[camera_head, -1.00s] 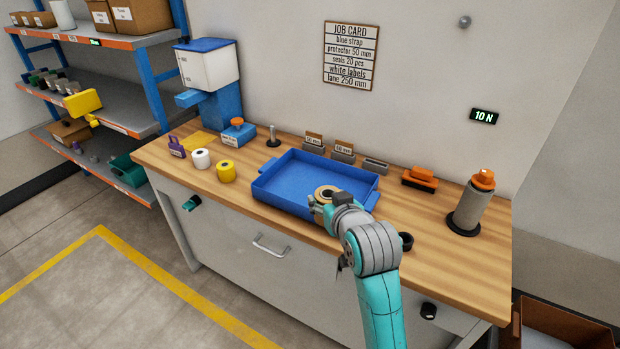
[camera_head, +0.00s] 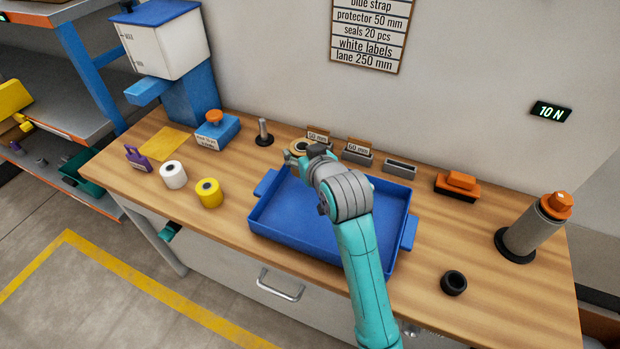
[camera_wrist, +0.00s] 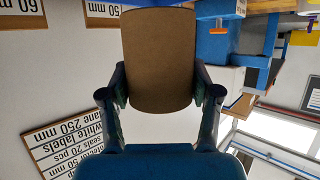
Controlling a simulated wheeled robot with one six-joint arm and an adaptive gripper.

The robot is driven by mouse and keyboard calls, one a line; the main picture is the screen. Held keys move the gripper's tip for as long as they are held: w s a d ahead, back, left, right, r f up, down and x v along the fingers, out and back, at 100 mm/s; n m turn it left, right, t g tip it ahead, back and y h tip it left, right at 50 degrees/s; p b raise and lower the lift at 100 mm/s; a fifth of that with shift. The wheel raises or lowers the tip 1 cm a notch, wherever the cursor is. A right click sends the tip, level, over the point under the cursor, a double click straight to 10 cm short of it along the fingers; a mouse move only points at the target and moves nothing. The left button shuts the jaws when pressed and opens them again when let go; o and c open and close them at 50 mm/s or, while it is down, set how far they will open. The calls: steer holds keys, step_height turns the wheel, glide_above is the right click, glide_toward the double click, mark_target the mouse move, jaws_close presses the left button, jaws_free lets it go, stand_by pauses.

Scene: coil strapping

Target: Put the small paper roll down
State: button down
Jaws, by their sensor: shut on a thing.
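The small paper roll (camera_head: 297,148) is brown with a pale ring-shaped end. In the head view it is at the back edge of the blue tray (camera_head: 253,224), just left of the 50 mm label holder. My gripper (camera_head: 308,154) is shut on it. In the wrist view, which is upside down, the brown roll (camera_wrist: 158,60) sits between the two dark fingers of my gripper (camera_wrist: 160,88). Whether the roll touches the bench or hangs above it, I cannot tell. My arm hides part of the tray.
A short grey post (camera_head: 263,131) on a dark base stands left of the roll. Label holders (camera_head: 357,155) line the back. A white roll (camera_head: 173,175) and a yellow roll (camera_head: 208,193) stand at left. A dark ring (camera_head: 453,282) lies on clear bench (camera_head: 490,310) at right.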

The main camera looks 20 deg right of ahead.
steer(key=shift+f, duration=3.25)
steer(key=shift+c, duration=1.2)
jaws_free()
steer(key=shift+f, duration=0.15)
steer(key=shift+s+r, duration=0.2)
steer(key=v, duration=0.7)
steer(key=shift+r, duration=0.1)
